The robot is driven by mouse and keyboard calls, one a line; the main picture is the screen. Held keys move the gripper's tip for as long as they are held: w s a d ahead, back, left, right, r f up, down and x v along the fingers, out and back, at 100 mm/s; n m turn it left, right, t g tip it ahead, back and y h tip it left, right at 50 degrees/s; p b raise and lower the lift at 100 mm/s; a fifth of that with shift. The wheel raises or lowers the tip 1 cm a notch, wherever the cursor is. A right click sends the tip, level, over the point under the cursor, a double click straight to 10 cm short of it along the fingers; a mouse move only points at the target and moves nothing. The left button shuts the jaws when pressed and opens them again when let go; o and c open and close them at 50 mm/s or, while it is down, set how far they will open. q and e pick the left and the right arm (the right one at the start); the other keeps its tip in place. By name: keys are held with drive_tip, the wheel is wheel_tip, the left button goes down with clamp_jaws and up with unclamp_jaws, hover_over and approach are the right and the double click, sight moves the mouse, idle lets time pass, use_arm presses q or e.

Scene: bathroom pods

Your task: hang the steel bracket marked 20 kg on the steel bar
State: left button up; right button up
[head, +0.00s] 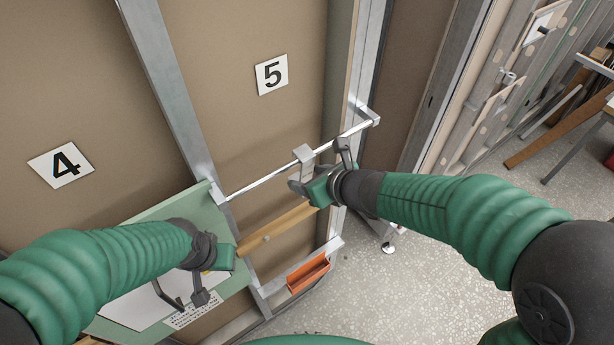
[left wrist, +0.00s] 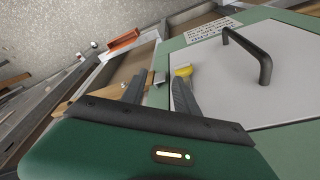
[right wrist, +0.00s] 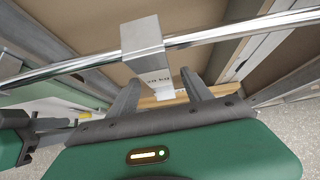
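The steel bar (head: 270,180) runs level across the front of bay 5, between a stud and an end bracket at the right. My left gripper (left wrist: 160,92) is open and empty, above the green board.
The green board (head: 160,215) carries a white panel (left wrist: 290,60) with a black handle (left wrist: 250,52) and a printed label. A yellow item (left wrist: 183,71) lies near the left fingers. Below the bar are a wooden rail (head: 275,228) and an orange tray (head: 308,272).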

drive_tip(key=shift+d, duration=0.3)
drive_tip(key=p+v, duration=0.6)
drive_tip(key=v, duration=1)
drive_tip(key=shift+s+d+r, duration=0.15)
drive_tip(key=shift+s+d, duration=0.05)
drive_tip(key=shift+d, duration=0.05)
